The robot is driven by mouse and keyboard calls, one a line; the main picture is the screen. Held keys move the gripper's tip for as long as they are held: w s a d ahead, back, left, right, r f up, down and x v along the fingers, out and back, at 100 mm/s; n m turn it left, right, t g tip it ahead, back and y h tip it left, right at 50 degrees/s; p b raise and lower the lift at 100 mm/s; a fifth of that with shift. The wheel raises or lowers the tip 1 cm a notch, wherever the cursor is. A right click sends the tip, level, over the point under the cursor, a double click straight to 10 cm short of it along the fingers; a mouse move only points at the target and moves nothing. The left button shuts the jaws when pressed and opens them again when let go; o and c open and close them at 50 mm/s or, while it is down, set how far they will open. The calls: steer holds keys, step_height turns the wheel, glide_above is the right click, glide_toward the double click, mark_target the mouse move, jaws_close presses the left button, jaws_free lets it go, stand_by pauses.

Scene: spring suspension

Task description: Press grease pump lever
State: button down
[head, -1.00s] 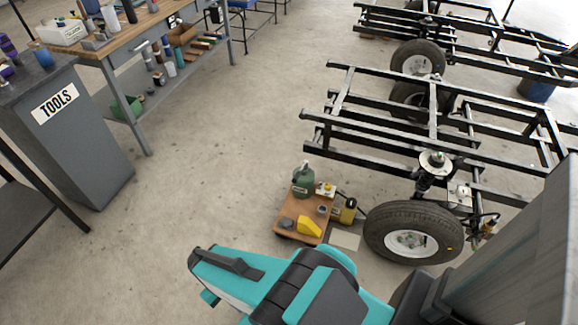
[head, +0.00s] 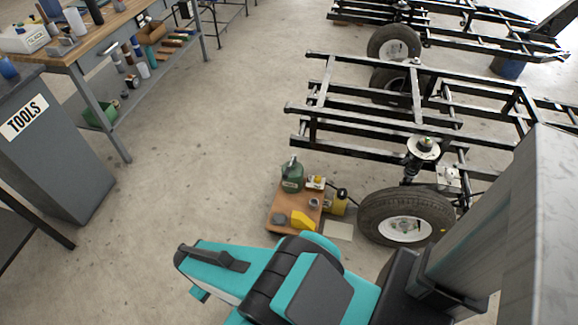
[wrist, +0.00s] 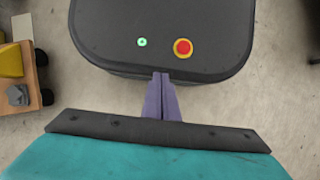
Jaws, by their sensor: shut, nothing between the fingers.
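A dark green can (head: 291,176) with a fitting on top stands on a low brown wheeled board (head: 281,214). It may be the grease pump; I cannot make out a lever. Beside it is a small pale box with a yellow top (head: 316,183), and a yellow unit with a dark hose (head: 337,203) stands just right of the board. My gripper (wrist: 161,77) shows as two purple fingers, shut and empty, in the wrist view. They point over a dark rounded panel, apart from the board's things. The fingers are not visible in the head view.
A yellow wedge (head: 303,221) and grey parts lie on the board. A wheel (head: 405,218) and black chassis frame (head: 380,115) stand to the right. A TOOLS cabinet (head: 55,150) and workbench (head: 95,50) are at left. The floor (head: 200,150) between is clear.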

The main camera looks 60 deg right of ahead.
steer(key=w+d+t+y+b, duration=0.2)
steer(key=w+d+b, duration=0.2)
steer(key=w+d, duration=0.7)
steer(key=w+d+r+t+y+b, duration=0.15)
steer(key=w+d, duration=0.25)
steer(key=d, duration=0.5)
steer(key=w+d+r+t+b, duration=0.1)
steer(key=w+d+r+b, duration=0.15)
steer(key=d, duration=0.55)
steer(key=s+d+r+n+t+b, duration=0.1)
steer(key=d+r+b, duration=0.15)
steer(key=d, duration=0.65)
steer(key=s+d+r+n+t+b, duration=0.1)
steer(key=d+r+t+b, duration=0.15)
steer(key=d, duration=0.75)
steer(key=s+d+r+b, duration=0.1)
steer(key=s+d+r, duration=0.3)
steer(key=d, duration=0.3)
steer(key=s+d+r+n+t+h+b, duration=0.1)
steer(key=s+d+r, duration=0.4)
steer(key=d, duration=0.3)
steer(key=shift+s+d+r+b, duration=0.2)
steer(key=shift+s+d+b, duration=0.05)
steer(key=shift+b, duration=0.15)
steer(key=shift+f, duration=0.1)
